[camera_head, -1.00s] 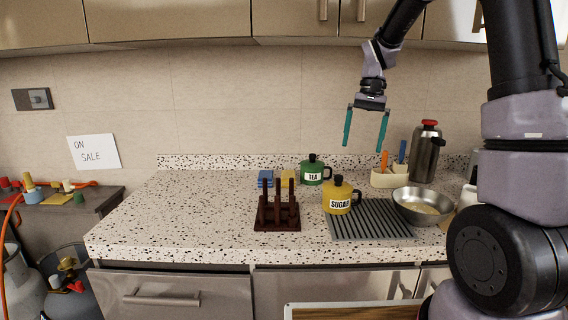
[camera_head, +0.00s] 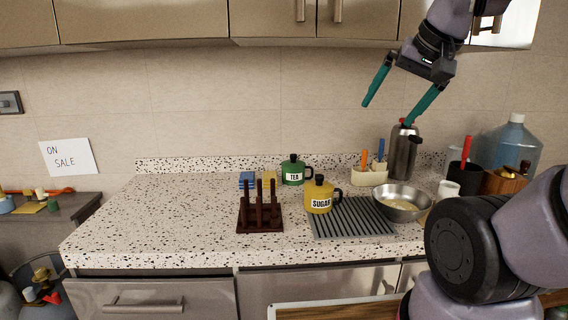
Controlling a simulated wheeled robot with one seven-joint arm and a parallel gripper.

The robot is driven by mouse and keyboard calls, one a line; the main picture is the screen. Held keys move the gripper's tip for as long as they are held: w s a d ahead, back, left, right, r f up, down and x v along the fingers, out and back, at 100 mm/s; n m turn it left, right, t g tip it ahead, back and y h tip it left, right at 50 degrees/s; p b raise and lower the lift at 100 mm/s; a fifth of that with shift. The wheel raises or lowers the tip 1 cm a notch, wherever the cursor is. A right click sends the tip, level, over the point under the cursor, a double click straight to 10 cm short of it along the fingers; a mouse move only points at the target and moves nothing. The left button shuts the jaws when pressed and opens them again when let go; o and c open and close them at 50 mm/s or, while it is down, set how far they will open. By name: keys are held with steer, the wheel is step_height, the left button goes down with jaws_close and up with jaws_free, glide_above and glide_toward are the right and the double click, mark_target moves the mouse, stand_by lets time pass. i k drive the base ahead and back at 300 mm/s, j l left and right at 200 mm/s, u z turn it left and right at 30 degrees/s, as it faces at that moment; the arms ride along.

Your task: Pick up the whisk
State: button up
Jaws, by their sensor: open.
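I cannot make out a whisk for certain. A red-handled utensil (camera_head: 466,149) stands in a black holder (camera_head: 455,174) at the right of the counter; its head is hidden inside. A cream caddy (camera_head: 369,178) holds an orange-handled utensil (camera_head: 364,157) and a blue-handled utensil (camera_head: 380,149), whose lower ends are also hidden. My gripper (camera_head: 388,113) is open and empty, with teal fingers spread and tilted. It is high above the counter, in front of the wall. In the picture its right fingertip overlaps the top of the steel flask (camera_head: 403,155).
Yellow SUGAR (camera_head: 319,200) and green TEA (camera_head: 293,174) pots and a dark pegged rack (camera_head: 259,218) stand further left. A large blue bottle (camera_head: 515,148) stands at right. The counter's left part is clear.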

mark_target(466, 148)
steer(key=z, duration=1.15)
